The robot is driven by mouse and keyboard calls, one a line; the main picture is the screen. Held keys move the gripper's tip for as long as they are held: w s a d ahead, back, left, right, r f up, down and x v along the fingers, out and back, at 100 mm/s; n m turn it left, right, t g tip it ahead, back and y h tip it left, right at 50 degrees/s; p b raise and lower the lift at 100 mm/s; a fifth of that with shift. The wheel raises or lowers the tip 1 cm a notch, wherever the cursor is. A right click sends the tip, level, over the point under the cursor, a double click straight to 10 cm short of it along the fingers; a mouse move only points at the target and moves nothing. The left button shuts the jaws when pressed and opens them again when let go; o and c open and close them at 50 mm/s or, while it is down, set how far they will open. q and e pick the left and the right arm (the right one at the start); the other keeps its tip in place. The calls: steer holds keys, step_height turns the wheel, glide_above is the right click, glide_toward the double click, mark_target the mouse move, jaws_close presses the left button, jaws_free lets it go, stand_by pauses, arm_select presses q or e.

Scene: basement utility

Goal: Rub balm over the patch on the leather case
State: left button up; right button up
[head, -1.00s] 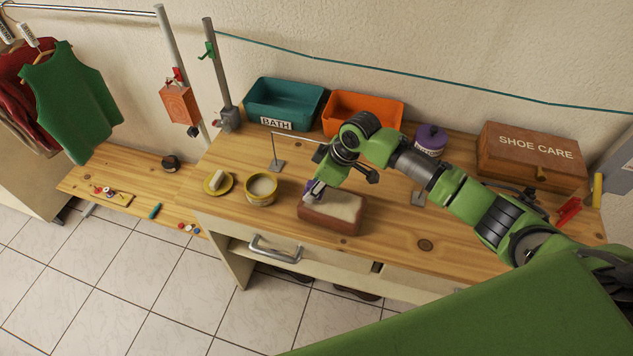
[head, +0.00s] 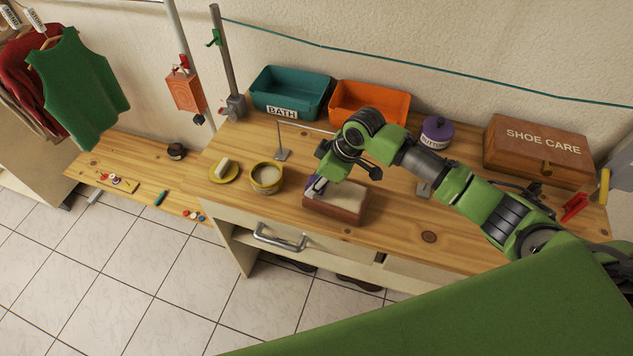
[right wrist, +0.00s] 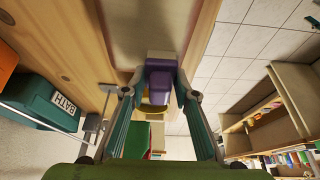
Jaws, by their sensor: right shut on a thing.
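The leather case (head: 345,212) is a brown box with a pale top, lying on the wooden bench. In the right wrist view its pale top (right wrist: 150,22) fills the upper middle. My right gripper (head: 318,184) is at the left end of the case, shut on a purple block with a pale lilac end (right wrist: 160,66). The block's end is at or just above the pale top; I cannot tell if it touches. A yellow tin (head: 266,180) with pale contents, likely the balm, stands open left of the case. My left gripper is not in view.
A yellow dish (head: 223,172) with a pale bar is left of the tin. A thin metal stand (head: 281,152) is behind. Teal (head: 291,92) and orange (head: 370,104) bins, a purple-lidded jar (head: 436,132) and a shoe care box (head: 537,152) line the back.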

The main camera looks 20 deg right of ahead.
steer(key=shift+s+f, duration=0.15)
steer(key=shift+s+a, duration=0.35)
steer(key=shift+a, duration=0.05)
steer(key=shift+w+d, duration=0.8)
steer(key=shift+w, duration=0.2)
steer(key=shift+s+a, duration=0.8)
steer(key=shift+s, duration=0.15)
steer(key=shift+w+d+b, duration=0.35)
steer(key=shift+w+d, duration=0.4)
steer(key=shift+w, duration=0.15)
steer(key=shift+s+a+p, duration=0.35)
steer(key=shift+s+a, duration=0.4)
steer(key=shift+s, duration=0.25)
steer(key=shift+w+d, duration=0.4)
steer(key=shift+w, duration=0.2)
steer(key=shift+r, duration=0.25)
